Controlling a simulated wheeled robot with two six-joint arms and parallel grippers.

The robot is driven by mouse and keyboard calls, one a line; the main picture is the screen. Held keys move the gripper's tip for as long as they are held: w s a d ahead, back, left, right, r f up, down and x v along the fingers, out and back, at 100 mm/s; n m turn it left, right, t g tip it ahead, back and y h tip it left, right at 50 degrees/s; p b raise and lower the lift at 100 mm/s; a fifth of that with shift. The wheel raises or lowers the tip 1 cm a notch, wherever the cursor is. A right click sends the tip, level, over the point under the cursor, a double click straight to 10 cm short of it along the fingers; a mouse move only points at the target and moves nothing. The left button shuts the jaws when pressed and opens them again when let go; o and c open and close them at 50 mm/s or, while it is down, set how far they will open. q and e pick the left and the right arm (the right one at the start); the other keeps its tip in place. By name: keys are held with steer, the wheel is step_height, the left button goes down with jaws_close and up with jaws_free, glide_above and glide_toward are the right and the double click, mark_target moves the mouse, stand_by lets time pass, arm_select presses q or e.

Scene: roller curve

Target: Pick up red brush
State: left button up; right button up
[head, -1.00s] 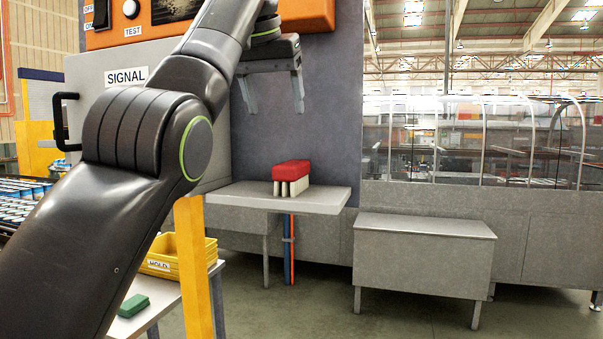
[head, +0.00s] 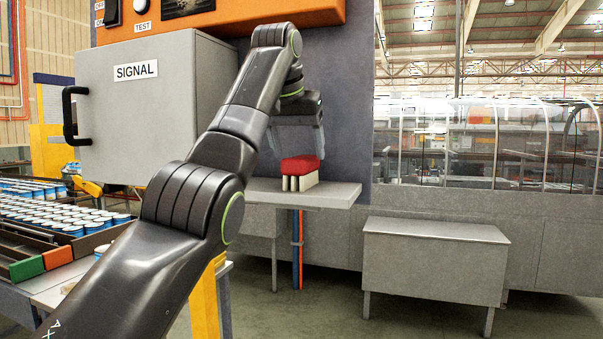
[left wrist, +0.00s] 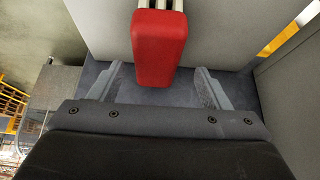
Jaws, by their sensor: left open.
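The red brush (head: 303,165) has a red block on top and pale bristles below. It stands on a grey shelf (head: 335,195) against the dark panel in the head view. My left gripper (head: 297,150) is open at the brush, its fingers partly lost against the panel. In the left wrist view the red block (left wrist: 158,48) lies ahead, its near end between the two spread fingers of the left gripper (left wrist: 158,88), with a gap on each side. The fingers do not visibly touch it. My right gripper is not in view.
A grey cabinet marked SIGNAL (head: 140,110) stands left of the shelf. A conveyor with blue-and-white cans (head: 55,215) is at the far left. A low grey box (head: 435,260) stands right of the shelf, with open floor in front.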

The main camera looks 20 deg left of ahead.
mark_target(301, 157)
arm_select(q)
steer(key=shift+w+d+f, duration=0.1)
steer(key=shift+d+f, duration=0.05)
steer(key=shift+f, duration=0.35)
steer(key=p+x, duration=0.2)
steer(key=shift+w+d+f, duration=0.15)
steer(key=shift+w, duration=0.2)
steer(key=shift+w+f+p, duration=0.2)
steer(key=shift+f+p, duration=0.05)
steer(key=shift+p, duration=0.25)
steer(key=shift+f, duration=0.3)
steer(key=shift+s, duration=0.1)
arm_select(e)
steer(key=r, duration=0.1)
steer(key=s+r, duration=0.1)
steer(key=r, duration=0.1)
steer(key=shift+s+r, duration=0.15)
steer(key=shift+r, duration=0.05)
arm_select(q)
steer(key=shift+f, duration=0.2)
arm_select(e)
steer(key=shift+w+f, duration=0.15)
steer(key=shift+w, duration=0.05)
arm_select(q)
steer(key=shift+f, duration=0.1)
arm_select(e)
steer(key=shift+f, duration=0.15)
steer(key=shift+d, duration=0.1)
